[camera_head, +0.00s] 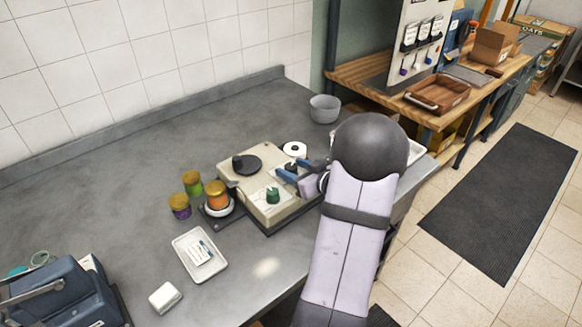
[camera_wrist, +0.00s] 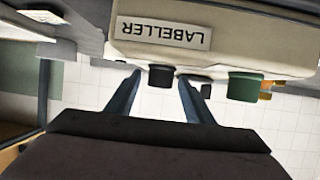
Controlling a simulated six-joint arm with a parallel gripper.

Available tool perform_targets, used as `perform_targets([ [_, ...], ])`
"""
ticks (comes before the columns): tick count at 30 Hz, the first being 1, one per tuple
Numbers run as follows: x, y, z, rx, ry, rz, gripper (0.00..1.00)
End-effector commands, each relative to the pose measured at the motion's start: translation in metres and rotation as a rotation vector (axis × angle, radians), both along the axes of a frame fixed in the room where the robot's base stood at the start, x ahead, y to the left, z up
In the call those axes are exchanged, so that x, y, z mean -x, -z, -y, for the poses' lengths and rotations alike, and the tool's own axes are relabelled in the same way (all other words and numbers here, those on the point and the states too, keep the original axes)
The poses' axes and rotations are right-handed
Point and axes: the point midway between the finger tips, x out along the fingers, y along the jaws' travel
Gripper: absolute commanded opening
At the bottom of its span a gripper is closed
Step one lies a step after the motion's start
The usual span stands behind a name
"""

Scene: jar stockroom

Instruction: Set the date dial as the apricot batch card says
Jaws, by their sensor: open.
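The beige labeller (camera_head: 246,193) stands on the grey counter with a black disc (camera_head: 246,163) and a green knob (camera_head: 272,194) on top. It appears inverted in the wrist view (camera_wrist: 230,20), with its nameplate, a dark knob (camera_wrist: 160,77) and the green knob (camera_wrist: 243,87). My gripper (camera_head: 289,175) is open over the labeller's right part. In the wrist view its fingertips (camera_wrist: 159,75) lie on either side of the dark knob; I cannot tell whether they touch it. Dial markings are not readable. White cards hang on a rear board (camera_head: 424,31); their writing is too small to identify the apricot one.
Green-labelled (camera_head: 192,183), purple (camera_head: 180,207) and orange (camera_head: 216,193) jars stand left of the labeller. A white tray (camera_head: 185,243) with a card, a white block (camera_head: 165,297) and a blue machine (camera_head: 62,296) are nearer. A grey bowl (camera_head: 324,108) stands behind. The left counter is clear.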

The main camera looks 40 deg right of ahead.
Motion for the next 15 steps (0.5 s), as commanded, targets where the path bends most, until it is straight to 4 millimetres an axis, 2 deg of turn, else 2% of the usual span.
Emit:
perform_targets([
  [4,-0.0098,0.0041,0.0002,0.000,-0.001,-0.001,0.48],
  [14,-0.0122,0.0056,0.0007,-0.001,0.001,-0.001,0.48],
  [15,-0.0122,0.0056,0.0007,-0.001,0.001,-0.001,0.41],
])
